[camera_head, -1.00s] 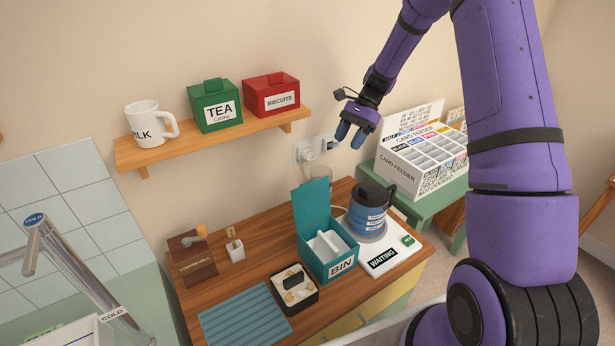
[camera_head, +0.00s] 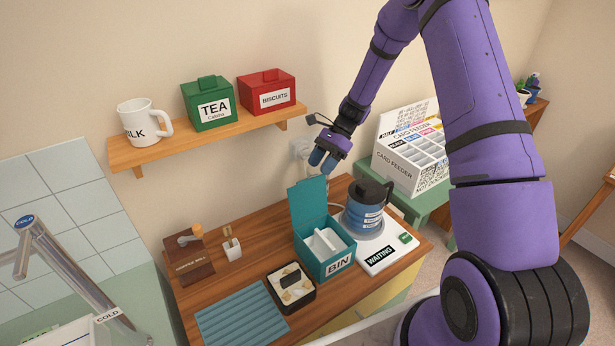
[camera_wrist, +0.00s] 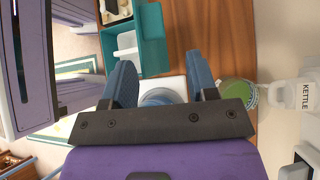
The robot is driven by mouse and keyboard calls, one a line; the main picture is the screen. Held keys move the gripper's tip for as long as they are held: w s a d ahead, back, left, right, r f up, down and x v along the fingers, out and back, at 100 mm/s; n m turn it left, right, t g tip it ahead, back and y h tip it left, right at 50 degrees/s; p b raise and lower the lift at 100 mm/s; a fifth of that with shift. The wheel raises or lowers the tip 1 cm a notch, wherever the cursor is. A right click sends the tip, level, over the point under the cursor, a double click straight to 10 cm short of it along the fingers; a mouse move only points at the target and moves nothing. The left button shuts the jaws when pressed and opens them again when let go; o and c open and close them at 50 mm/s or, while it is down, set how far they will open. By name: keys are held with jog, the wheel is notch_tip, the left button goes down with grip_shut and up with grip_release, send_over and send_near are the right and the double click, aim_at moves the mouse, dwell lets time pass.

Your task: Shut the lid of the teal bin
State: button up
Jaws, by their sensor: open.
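The teal bin (camera_head: 326,264) stands on the wooden counter with its lid (camera_head: 308,203) raised upright at the back left; its label reads BIN. A white divided insert shows inside. In the wrist view the bin (camera_wrist: 151,38) lies at the upper left, beyond the fingers. My gripper (camera_head: 322,162) is open and empty, above and behind the lid, to its upper right, not touching it. In the wrist view the two blue fingers of my gripper (camera_wrist: 163,78) are spread apart, with the kettle and its white base below them.
A black tray (camera_head: 291,287) and ribbed blue mat (camera_head: 243,315) lie in front. The shelf (camera_head: 200,138) holds a mug and boxes. A card feeder (camera_head: 405,162) stands behind right.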

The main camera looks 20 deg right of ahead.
aim_at(304, 181)
jog(key=shift+s+a+f, duration=0.3)
jog(key=shift+a+f, duration=0.05)
jog(key=shift+a, duration=0.45)
jog(key=shift+s+a+f, duration=0.3)
jog(key=shift+s+a, duration=0.05)
jog(key=shift+a, duration=0.5)
jog(key=shift+s+a+f, duration=0.3)
jog(key=shift+a+f, duration=0.05)
jog(key=shift+a, duration=0.45)
grip_shut()
